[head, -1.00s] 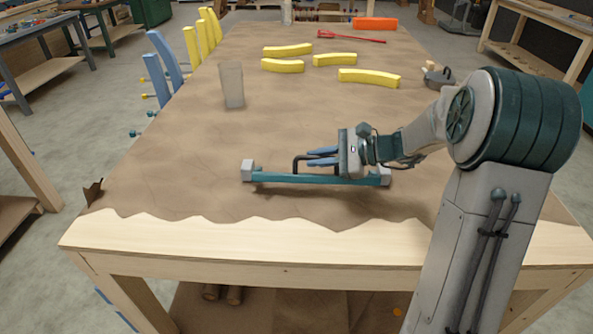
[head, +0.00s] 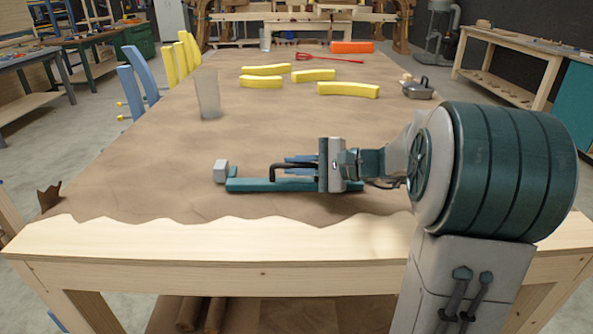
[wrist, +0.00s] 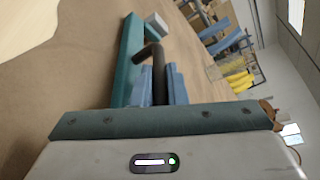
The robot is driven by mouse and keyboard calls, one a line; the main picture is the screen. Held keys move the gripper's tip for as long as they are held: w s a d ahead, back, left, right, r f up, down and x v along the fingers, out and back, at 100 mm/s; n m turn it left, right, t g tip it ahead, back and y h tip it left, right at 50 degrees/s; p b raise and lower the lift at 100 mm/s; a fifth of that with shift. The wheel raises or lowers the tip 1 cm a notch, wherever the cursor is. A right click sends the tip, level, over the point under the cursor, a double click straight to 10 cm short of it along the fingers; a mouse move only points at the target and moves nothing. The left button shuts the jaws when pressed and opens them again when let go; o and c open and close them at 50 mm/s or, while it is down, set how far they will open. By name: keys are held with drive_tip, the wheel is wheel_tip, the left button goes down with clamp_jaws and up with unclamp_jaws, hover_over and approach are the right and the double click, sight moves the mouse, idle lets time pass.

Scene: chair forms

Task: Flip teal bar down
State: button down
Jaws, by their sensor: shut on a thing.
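The teal bar (head: 258,186) lies crosswise on the brown paper near the table's front. A pale grey block (head: 221,170) sits at its left end; the right end is partly hidden behind my gripper. A dark bent handle (head: 279,167) joins the bar. My gripper (head: 296,163) is over the bar, its blue fingers pointing left and shut on the handle. In the wrist view, the teal bar (wrist: 130,50) runs beside the blue fingers, with the handle (wrist: 150,54) at their tips and the grey block (wrist: 157,24) beyond. The exact grip contact is partly hidden.
Several yellow curved pieces (head: 348,90) lie farther back. A grey translucent cup (head: 208,94) stands at back left, a small metal tool (head: 418,88) at back right. Blue and yellow slats (head: 138,76) line the left edge. The paper around the bar is clear.

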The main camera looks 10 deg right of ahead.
drive_tip(key=shift+r, duration=0.1)
idle(0.3)
drive_tip(key=c, duration=1.5)
unclamp_jaws()
drive_tip(key=shift+o, duration=0.2)
drive_tip(key=shift+d, duration=0.1)
drive_tip(key=p+v, duration=0.1)
drive_tip(key=v, duration=1.2)
drive_tip(key=shift+s+d, duration=0.25)
